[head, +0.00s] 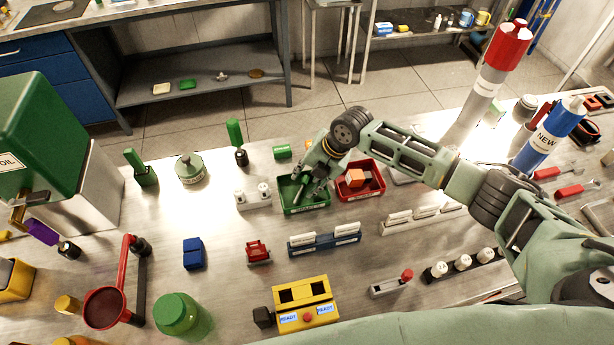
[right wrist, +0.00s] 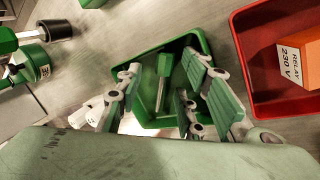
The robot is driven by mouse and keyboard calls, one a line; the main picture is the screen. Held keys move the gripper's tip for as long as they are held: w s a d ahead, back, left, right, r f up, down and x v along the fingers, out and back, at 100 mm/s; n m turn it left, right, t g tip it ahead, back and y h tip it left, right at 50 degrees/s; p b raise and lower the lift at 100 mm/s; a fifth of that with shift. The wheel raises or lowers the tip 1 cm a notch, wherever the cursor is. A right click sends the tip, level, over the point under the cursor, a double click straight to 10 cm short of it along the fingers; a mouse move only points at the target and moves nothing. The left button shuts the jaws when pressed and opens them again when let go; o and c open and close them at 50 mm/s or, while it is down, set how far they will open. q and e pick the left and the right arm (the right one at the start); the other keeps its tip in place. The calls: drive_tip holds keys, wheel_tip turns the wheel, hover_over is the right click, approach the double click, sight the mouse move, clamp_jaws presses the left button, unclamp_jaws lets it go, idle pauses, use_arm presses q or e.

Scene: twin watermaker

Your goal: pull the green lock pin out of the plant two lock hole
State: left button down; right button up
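My right gripper (head: 308,186) is over the small green tray (head: 291,210). In the right wrist view its fingers (right wrist: 160,98) are spread apart, with a gap on both sides of a green-handled pin (right wrist: 163,68). That pin has a pale shaft and appears to lie inside the green tray (right wrist: 190,42), below the fingers; it could be the green lock pin. No finger visibly touches it. My left gripper is not in view.
A red tray (head: 376,190) with an orange relay box (head: 356,178) adjoins the green tray on the right. Blue and white racks (head: 325,244) stand in front.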

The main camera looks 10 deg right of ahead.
drive_tip(key=v, duration=1.2)
idle(0.6)
